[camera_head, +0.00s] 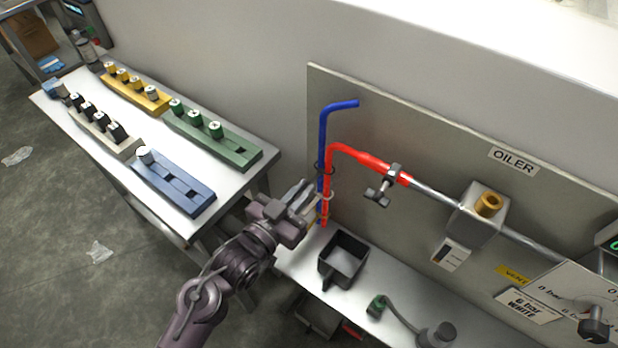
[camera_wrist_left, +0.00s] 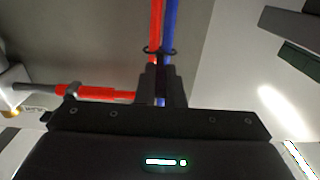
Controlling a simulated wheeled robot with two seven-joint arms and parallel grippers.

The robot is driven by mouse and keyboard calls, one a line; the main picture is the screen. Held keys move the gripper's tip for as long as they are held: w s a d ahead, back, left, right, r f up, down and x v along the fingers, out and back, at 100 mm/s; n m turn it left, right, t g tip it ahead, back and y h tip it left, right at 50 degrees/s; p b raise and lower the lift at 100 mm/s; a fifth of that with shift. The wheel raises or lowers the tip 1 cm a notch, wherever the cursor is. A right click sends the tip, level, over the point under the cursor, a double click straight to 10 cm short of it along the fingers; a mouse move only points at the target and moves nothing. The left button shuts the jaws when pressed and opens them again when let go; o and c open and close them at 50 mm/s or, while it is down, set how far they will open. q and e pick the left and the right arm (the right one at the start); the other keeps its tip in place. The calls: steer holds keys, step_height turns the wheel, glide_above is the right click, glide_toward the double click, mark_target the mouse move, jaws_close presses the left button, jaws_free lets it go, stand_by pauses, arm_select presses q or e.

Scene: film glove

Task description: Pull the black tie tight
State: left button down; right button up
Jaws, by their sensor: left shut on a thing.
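The black tie (camera_head: 317,168) is a thin loop around the blue hose (camera_head: 323,130) and the red hose (camera_head: 328,180), which run side by side at the left of the panel. In the left wrist view the tie (camera_wrist_left: 147,51) shows at my fingertips and stands out wider than the hoses. My left gripper (camera_head: 311,192) is in front of the hoses, just below the loop, and is shut on what appears to be the tie's tail; the fingers (camera_wrist_left: 162,72) mostly hide it. My right gripper is out of view.
A pale tie (camera_head: 327,196) circles the hoses lower down. A black open box (camera_head: 344,259) stands on the ledge below. The oiler block (camera_head: 477,214) and a valve (camera_head: 383,187) project from the panel at right. A table with coloured racks (camera_head: 213,138) is at left.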

arm_select(q)
steer(key=v, duration=0.2)
steer(key=shift+s+a+p, duration=0.25)
steer(key=shift+s+p, duration=0.05)
steer(key=shift+p, duration=0.1)
steer(key=c, duration=1.5)
jaws_free()
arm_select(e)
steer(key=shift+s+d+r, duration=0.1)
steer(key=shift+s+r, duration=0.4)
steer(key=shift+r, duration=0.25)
arm_select(q)
steer(key=v, duration=0.8)
steer(key=shift+b, duration=0.4)
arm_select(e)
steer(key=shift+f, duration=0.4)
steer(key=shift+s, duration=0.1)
